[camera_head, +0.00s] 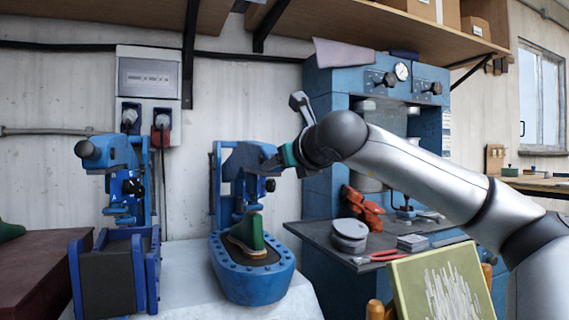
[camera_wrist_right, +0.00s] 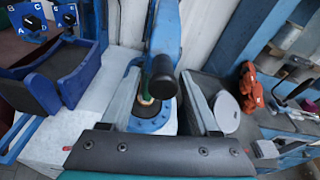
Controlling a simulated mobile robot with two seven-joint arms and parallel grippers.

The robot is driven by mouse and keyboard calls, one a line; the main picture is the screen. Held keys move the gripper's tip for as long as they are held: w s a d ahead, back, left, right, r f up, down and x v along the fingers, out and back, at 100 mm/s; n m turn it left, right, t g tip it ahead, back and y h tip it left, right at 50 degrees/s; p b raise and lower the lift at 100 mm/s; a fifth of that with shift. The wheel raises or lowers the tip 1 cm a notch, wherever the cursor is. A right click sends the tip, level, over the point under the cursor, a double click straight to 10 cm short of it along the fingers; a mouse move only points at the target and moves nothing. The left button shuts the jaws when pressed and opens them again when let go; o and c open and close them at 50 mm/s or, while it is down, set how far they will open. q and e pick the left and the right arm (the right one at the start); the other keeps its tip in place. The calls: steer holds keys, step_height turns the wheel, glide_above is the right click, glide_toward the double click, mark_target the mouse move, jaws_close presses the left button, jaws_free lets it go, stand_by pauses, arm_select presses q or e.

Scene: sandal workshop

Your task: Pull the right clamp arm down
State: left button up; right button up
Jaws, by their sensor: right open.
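The right clamp is a blue press with an oval blue base (camera_head: 250,288). Its raised blue clamp arm (camera_head: 245,158) also shows in the right wrist view (camera_wrist_right: 167,30), ending in a black knob (camera_wrist_right: 163,80). A green and tan shoe piece (camera_head: 256,236) sits on the base under the arm; the knob partly covers it in the wrist view. My right gripper (camera_head: 272,164) is at the top of the clamp. Its two fingers (camera_wrist_right: 160,98) are spread on either side of the knob, apart from it. My left gripper is not in view.
A second blue clamp (camera_head: 125,170) with a box-like base stands to the left. A large blue press (camera_head: 325,200) stands behind and right, its shelf holding orange pieces (camera_head: 362,210) and a round grey tin (camera_head: 350,235). A green framed board (camera_head: 440,283) is at front right.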

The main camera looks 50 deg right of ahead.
steer(key=shift+r, duration=0.1)
steer(key=shift+v, duration=0.75)
steer(key=v, duration=1.3)
steer(key=shift+s+a, duration=0.15)
steer(key=shift+s, duration=0.2)
